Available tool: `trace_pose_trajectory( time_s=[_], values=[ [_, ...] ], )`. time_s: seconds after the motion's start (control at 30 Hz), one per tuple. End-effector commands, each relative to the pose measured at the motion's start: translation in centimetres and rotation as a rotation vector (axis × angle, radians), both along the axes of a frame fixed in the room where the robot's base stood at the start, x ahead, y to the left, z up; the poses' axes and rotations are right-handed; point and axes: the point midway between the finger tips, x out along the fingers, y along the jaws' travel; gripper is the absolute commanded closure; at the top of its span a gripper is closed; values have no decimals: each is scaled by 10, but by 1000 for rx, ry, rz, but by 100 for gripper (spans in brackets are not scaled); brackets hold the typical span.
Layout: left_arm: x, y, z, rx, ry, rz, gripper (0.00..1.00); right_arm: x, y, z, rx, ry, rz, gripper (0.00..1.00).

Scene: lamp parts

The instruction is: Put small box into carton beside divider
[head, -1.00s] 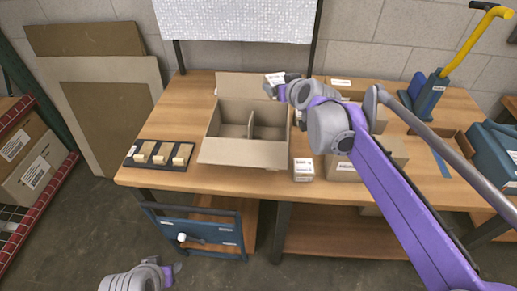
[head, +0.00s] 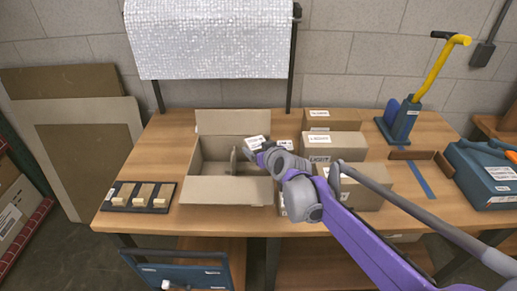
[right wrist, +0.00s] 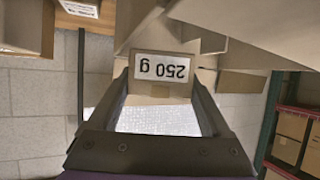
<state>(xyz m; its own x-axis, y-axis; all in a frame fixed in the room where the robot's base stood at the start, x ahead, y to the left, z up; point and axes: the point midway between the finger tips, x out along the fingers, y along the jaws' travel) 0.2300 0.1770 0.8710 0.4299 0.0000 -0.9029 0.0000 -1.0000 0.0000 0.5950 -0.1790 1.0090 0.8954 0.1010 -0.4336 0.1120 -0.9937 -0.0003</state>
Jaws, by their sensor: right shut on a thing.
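The open carton (head: 225,191) stands on the table with its back flap up. An upright divider (head: 233,161) splits its inside into left and right parts. My right gripper (head: 263,152) is shut on the small box (head: 256,142), which has a white label, at the carton's right rear corner. I cannot tell whether the box is above the rim or partly inside. The right wrist view shows the box's "250 g" label (right wrist: 161,68) between the two fingers. My gripper and arm hide part of the carton's right side. My left gripper is out of view.
Several labelled brown boxes (head: 333,146) stand right of the carton, partly behind my arm. A black tray (head: 117,205) with small blocks lies at the left. A blue case (head: 484,181) and a yellow-handled tool (head: 438,80) are at the right.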

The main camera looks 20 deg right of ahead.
Motion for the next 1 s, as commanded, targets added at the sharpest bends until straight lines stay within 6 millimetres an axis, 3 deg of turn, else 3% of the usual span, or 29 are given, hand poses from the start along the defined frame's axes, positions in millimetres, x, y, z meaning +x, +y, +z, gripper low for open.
trace_pose_trajectory(
  time_s=[0.57, 0.6, 0.67, 1.0],
  values=[
    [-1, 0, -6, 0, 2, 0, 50, 0, 0, -12, 0, -1, 0, 91],
    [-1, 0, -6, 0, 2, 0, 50, 0, 0, -12, 0, 0, 0, 11],
    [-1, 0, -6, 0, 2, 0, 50, 0, 0, -12, 0, 0, 0, 0],
    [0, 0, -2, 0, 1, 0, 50, 0, 0, -5, 0, 0, 0, 0]
  ],
)
